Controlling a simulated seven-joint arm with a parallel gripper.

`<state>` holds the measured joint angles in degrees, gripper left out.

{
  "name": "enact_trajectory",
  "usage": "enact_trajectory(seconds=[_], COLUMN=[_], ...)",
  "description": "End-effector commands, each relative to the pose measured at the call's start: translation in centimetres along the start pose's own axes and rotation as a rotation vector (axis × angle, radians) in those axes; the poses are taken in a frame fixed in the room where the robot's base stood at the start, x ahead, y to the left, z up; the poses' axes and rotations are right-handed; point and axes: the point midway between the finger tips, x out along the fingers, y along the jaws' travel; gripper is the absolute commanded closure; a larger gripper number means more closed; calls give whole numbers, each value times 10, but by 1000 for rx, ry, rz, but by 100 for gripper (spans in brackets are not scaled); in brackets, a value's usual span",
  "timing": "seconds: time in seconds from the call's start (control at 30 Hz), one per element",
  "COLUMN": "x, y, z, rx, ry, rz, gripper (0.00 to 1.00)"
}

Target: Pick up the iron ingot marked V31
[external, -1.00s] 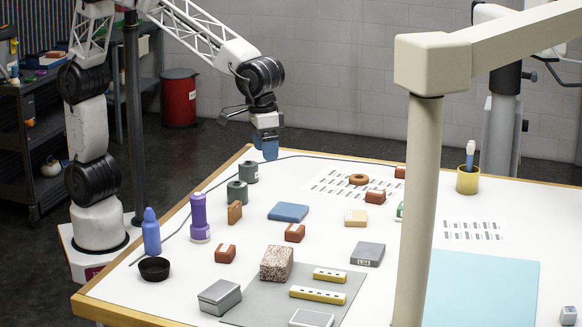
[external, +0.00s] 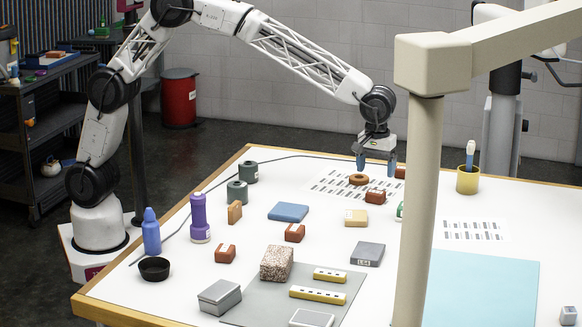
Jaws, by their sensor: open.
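My gripper (external: 376,165) is open and empty in the external view, with blue fingertips spread apart. It hangs at the far side of the table, near a brown ring (external: 358,180) and a reddish-brown block (external: 375,197). I cannot read the mark V31 on anything. A dark grey block (external: 367,255) carries a label that looks like L54. Other small reddish-brown blocks with pale tops lie at the middle (external: 295,233) and left (external: 225,254). Another reddish block is partly hidden behind the gripper and the beige post.
A beige post (external: 420,200) stands in front and hides part of the table (external: 190,300). A blue slab (external: 288,212), a tan block (external: 355,218), a speckled block (external: 277,263), a purple torch (external: 199,220) and a yellow cup (external: 467,180) surround the work area.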

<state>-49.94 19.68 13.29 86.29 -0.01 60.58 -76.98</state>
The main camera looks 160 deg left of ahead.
Motion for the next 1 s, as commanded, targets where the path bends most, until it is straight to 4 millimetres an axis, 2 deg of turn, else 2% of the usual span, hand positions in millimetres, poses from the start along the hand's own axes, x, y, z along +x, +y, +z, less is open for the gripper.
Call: enact_trajectory(seconds=[0.13, 0.47, 0.8, 1.0], x=[4, 6, 28, 30], y=[3, 3, 3, 2], z=[-8, -8, -7, -7], rx=[-21, -20, -20, -20], ry=[0, -1, -1, 0], rz=[-3, -3, -3, -3], gripper=[17, 17, 17, 17])
